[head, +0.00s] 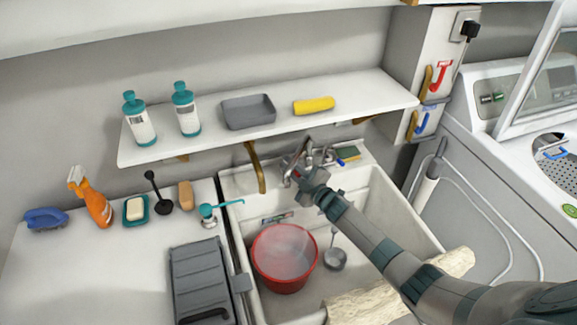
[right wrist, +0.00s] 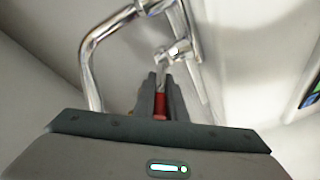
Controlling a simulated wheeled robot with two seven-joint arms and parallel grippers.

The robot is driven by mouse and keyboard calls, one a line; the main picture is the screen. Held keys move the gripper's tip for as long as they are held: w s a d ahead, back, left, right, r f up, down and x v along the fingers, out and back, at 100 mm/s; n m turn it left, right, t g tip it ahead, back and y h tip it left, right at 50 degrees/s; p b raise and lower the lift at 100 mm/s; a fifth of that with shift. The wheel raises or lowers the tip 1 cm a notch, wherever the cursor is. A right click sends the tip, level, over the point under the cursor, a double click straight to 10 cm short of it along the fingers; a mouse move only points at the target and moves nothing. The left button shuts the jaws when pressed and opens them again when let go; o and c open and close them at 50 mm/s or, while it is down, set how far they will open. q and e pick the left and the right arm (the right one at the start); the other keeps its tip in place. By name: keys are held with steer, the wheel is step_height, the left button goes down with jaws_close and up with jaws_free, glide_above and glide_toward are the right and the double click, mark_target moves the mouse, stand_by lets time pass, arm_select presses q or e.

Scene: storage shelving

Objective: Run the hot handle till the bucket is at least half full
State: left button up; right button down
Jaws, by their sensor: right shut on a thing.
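The red bucket (head: 285,285) stands upright in the left part of the white sink. Its inside looks pale grey and hazy; I cannot tell the water level. The chrome faucet (head: 307,152) is at the sink's back edge, its curved spout (right wrist: 95,55) large in the right wrist view. My right gripper (head: 297,174) is at the faucet's left side. In the right wrist view its fingers (right wrist: 160,92) are closed around the red-marked hot handle (right wrist: 160,105), whose chrome stem (right wrist: 162,72) shows ahead. My left gripper is out of view.
A metal ladle (head: 335,259) lies beside the bucket, and pale cloths (head: 370,302) hang at the sink's front. A shelf (head: 285,118) with bottles juts above the faucet. A grey washboard (head: 198,280) is left of the sink, a washing machine (head: 500,160) right.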

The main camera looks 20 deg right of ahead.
steer(key=c, duration=1.8)
jaws_free()
steer(key=shift+s, duration=0.1)
